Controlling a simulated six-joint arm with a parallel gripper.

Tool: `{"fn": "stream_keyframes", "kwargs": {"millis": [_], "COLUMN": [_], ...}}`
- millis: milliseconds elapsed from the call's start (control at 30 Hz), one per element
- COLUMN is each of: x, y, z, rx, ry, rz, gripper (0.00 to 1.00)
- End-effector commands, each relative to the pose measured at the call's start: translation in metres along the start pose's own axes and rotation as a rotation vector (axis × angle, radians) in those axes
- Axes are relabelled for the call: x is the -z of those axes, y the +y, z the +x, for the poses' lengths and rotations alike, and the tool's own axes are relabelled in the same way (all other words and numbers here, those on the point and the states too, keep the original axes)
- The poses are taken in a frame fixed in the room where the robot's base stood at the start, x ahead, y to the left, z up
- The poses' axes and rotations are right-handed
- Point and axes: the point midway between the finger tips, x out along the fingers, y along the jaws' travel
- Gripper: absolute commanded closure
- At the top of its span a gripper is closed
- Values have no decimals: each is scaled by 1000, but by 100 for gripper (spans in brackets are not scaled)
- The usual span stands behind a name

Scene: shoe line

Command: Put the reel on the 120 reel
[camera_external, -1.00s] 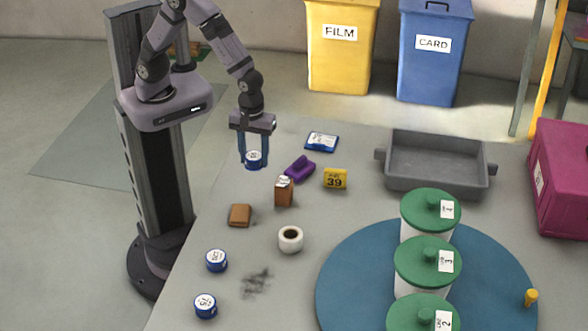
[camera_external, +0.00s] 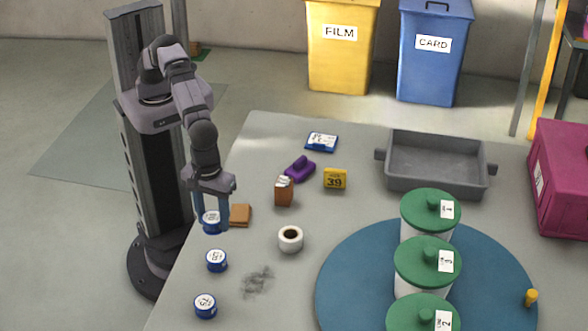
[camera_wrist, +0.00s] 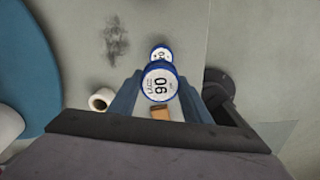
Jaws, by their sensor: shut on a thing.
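My gripper (camera_external: 212,220) is shut on a blue reel (camera_external: 211,224) with a white round label, held near the left edge of the table. In the wrist view the held reel (camera_wrist: 160,83) reads 90 and sits between the fingers. A second blue reel (camera_external: 216,261) stands on the table just in front of the held one. It shows partly behind the held reel in the wrist view (camera_wrist: 161,52), its label ending in 0. A third blue reel (camera_external: 205,307) stands nearer the front; its number is too small to read.
A brown block (camera_external: 240,215) lies close to the right of my gripper. A white tape roll (camera_external: 290,239) and a dark smudge (camera_external: 257,281) are further right. A blue turntable (camera_external: 340,290) carries green-lidded tubs (camera_external: 430,250). A grey tray (camera_external: 435,190) stands at the back.

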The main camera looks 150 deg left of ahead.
Motion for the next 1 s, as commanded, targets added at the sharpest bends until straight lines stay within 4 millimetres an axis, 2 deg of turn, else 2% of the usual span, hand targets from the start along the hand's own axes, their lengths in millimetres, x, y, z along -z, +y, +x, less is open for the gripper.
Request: {"fn": "stream_keyframes", "kwargs": {"millis": [267,600,1000], "x": [-6,-6,-6], "y": [-3,-3,-3], "z": [4,52,68], "rx": [1,2,0], "ry": [1,2,0], "rz": [1,1,2], "gripper": [78,78,78]}}
